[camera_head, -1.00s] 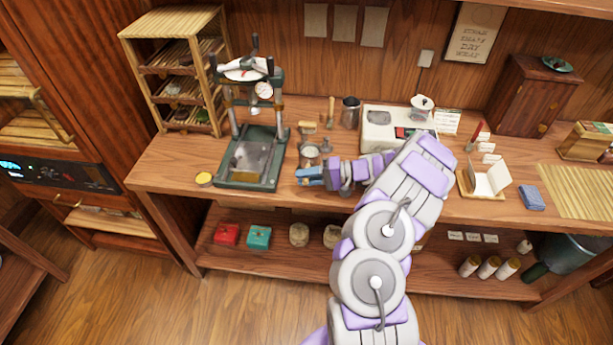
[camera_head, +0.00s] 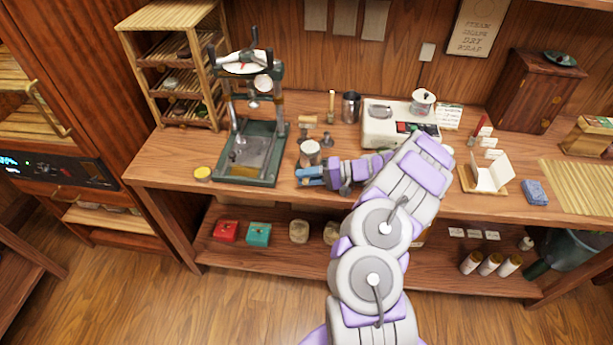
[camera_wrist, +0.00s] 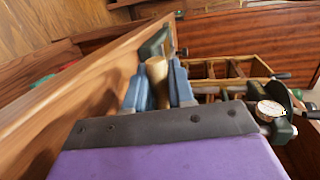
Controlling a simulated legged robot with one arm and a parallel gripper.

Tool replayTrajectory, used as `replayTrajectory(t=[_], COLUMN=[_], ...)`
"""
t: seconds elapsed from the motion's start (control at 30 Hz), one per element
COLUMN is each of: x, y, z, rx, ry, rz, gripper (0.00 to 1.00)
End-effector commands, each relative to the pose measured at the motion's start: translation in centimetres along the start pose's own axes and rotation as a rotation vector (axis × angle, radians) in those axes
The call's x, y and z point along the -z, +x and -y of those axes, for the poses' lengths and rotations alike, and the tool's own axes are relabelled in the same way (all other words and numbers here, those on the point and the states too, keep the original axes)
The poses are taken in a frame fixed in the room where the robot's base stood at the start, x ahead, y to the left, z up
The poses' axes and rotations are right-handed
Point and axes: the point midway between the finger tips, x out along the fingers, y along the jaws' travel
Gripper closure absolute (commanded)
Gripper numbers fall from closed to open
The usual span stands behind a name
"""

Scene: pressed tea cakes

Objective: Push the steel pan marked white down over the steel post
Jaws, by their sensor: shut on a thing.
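My gripper (camera_head: 310,176) is low over the front of the bench, its blue fingers pointing left. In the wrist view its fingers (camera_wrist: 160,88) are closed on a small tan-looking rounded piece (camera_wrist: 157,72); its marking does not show. A steel cylinder with a pale top (camera_head: 310,153) stands just behind the fingers in the head view; I cannot tell if they touch. A round steel plate (camera_head: 380,112) sits on the pale scale (camera_head: 378,134). I cannot make out a white mark on any steel piece, nor tell which part is the steel post.
A wooden rack (camera_head: 180,85) is behind. A steel cup (camera_head: 351,107) and a wooden-handled tool (camera_head: 331,104) stand at the back. Bare bench lies between tin and rack.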

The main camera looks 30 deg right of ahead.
Motion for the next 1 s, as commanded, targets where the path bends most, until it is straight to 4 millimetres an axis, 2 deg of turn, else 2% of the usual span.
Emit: replayTrajectory(t=[1.0], x=[0.0], y=[0.2], z=[-1.2], rx=[0.001], ry=[-0.001], rz=[-0.001], gripper=[1.0])
